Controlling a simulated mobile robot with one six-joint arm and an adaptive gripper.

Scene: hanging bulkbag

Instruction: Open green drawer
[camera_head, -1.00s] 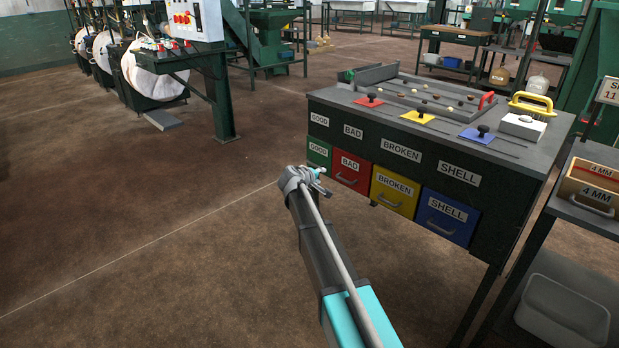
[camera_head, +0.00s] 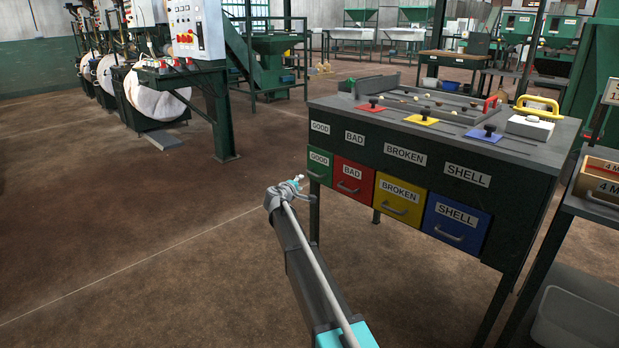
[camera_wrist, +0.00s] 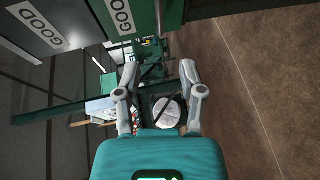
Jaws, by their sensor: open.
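The green drawer (camera_head: 319,165), labelled GOOD, is at the left end of the drawer row in the dark sorting table and looks closed. Its grey handle (camera_head: 316,175) shows low on its front. My gripper (camera_head: 297,182) is just left of and below the green drawer in the head view, apart from it as far as I can tell. In the wrist view my gripper (camera_wrist: 158,75) is open with nothing between its fingers. The green drawer (camera_wrist: 118,15) lies at the top left there, beyond the left finger, with its handle not clearly visible.
Beside it are the red BAD drawer (camera_head: 351,180), yellow BROKEN drawer (camera_head: 398,199) and blue SHELL drawer (camera_head: 455,225). The sorting table's top (camera_head: 345,103) holds sliders and nuts. A shelf stand (camera_head: 590,210) is at the right. The floor left of the table is clear.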

